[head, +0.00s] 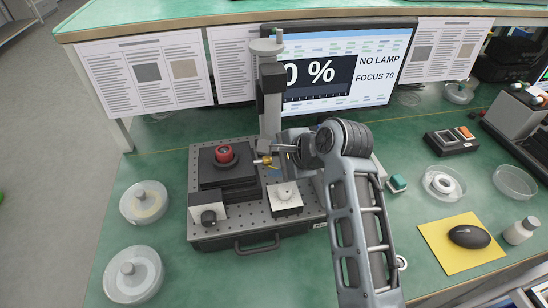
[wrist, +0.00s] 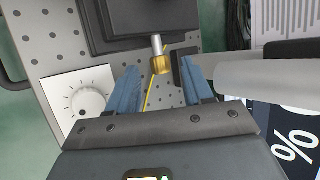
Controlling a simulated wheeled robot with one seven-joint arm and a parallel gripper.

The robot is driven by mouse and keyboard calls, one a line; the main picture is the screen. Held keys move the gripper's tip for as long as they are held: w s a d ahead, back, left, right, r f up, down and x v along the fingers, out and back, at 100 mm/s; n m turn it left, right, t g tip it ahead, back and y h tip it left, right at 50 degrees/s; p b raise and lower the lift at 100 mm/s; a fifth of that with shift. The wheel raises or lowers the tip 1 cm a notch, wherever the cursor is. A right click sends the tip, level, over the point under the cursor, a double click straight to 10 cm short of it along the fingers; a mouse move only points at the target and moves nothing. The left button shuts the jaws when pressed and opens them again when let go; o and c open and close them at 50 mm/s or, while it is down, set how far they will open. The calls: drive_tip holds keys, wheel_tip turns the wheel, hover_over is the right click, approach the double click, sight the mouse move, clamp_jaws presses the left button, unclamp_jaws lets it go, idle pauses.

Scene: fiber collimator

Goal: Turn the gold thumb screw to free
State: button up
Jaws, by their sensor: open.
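The gold thumb screw (wrist: 161,65) sits on a silver shaft beside the dark block in the wrist view, with a thin yellow fibre or cable running down from it. In the head view the gold screw (head: 266,160) shows small, just right of the stage carrying the red-ringed part (head: 224,154). My gripper (wrist: 160,88) has two blue fingers spread apart, one each side of the screw's line, with the screw near the gap between the tips. I see no contact with it. In the head view my arm largely hides the gripper.
A monitor (head: 345,70) reads 0 % and NO LAMP. Dishes and a mouse (head: 468,236) stand around the bench.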

drive_tip(key=shift+w+a+f, duration=0.2)
drive_tip(key=shift+a+f, duration=0.1)
drive_tip(key=shift+f, duration=0.05)
clamp_jaws()
drive_tip(key=shift+s+d+f+t+b, duration=0.1)
drive_tip(key=shift+s+f+t+b, duration=0.05)
drive_tip(key=shift+f+t+b, duration=0.35)
drive_tip(key=shift+n+t+y+b, duration=0.3)
drive_tip(key=shift+t+y+b, duration=0.2)
drive_tip(key=shift+b, duration=0.15)
drive_tip(key=shift+r, duration=0.2)
unclamp_jaws()
